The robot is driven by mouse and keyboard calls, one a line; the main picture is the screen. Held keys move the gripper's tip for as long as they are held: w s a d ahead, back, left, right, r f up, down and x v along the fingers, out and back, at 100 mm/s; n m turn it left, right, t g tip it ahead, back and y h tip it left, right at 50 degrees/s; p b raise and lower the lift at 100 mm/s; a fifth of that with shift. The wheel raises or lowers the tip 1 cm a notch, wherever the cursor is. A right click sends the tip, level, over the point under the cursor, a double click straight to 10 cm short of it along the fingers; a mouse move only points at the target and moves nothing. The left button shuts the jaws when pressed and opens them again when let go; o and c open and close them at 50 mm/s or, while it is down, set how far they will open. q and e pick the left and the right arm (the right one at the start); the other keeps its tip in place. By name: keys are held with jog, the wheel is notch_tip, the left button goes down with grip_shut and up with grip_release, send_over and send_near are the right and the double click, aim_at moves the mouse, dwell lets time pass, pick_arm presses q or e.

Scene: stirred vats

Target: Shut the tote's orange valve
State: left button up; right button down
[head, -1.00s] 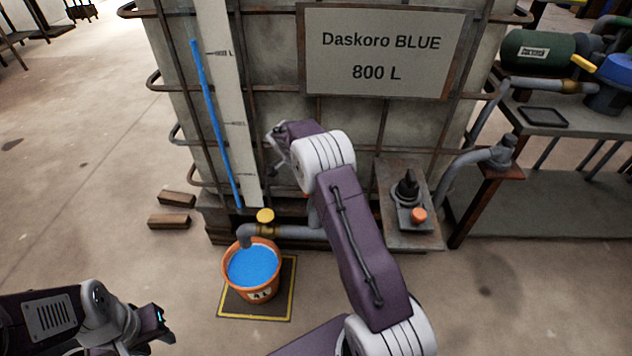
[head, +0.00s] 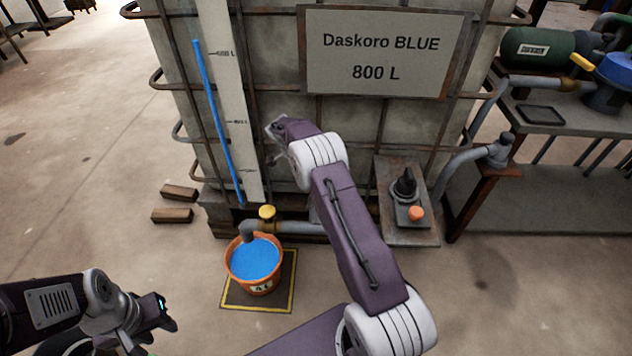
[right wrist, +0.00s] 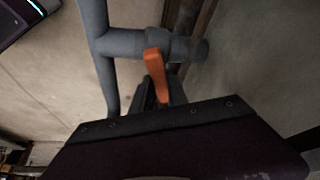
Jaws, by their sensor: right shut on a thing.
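The tote (head: 270,70) is a large pale tank in a rusty cage, marked Daskoro BLUE 800 L. The orange valve handle (right wrist: 156,74) shows in the right wrist view on a grey pipe (right wrist: 130,43); in that picture it points down from the pipe, across its horizontal stretch. My right gripper (right wrist: 155,95) is shut on the handle's lower end, its fingers partly hidden by my wrist. In the head view my right arm hides this gripper and the orange valve. My left gripper (head: 166,312) is at the lower left, away from the tote; its jaw opening is unclear.
An orange bucket (head: 233,268) of blue liquid stands on a yellow-edged mat (head: 287,285) under a grey spout with a yellow knob (head: 267,212). A control box with an orange button (head: 416,213) is right of my arm. A sight gauge (head: 240,120) shows a blue column.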

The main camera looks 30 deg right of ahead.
jog(key=c, duration=1.3)
grip_release()
jog(key=shift+r, duration=0.1)
jog(key=p+v, duration=0.4)
jog(key=v, duration=0.4)
jog(key=shift+a+r, duration=0.2)
jog(key=shift+r, duration=0.25)
